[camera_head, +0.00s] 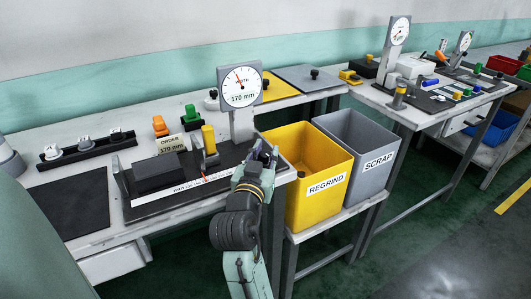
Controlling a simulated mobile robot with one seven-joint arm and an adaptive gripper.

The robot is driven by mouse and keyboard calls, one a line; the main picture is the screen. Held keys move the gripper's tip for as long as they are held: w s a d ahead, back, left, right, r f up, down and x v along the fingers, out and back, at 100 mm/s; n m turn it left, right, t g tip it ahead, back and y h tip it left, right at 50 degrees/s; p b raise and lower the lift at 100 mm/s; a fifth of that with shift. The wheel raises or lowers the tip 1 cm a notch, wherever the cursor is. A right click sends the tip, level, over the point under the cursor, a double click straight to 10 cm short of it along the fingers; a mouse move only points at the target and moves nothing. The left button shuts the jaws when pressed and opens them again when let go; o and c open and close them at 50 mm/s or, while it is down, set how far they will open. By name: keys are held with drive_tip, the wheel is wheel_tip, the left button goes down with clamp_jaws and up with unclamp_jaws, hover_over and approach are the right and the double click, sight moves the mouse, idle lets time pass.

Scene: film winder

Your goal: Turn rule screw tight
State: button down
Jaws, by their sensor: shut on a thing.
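The rule device is a black base (150,207) on the near bench, with a dark block on it and a white printed strip along its front. Its round dial (240,83) stands on a grey post and reads 170 mm. A yellow cylinder (209,139) stands upright on the base. My gripper (264,153) is at the right end of the base, just below the dial post. Its fingers are shut on a small dark thing there, which I take to be the rule screw; the fingers hide most of it.
An ORDER card (171,144) reads 170 mm, with orange and green pieces behind it. A yellow REGRIND bin (322,205) and a grey SCRAP bin (370,181) stand right of my arm. A dark mat (72,208) lies bare at left.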

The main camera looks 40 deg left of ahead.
sight(264, 157)
drive_tip(key=c, duration=1.3)
unclamp_jaws()
drive_tip(key=v, duration=0.7)
drive_tip(key=shift+s+d, duration=0.1)
drive_tip(key=shift+s, duration=0.1)
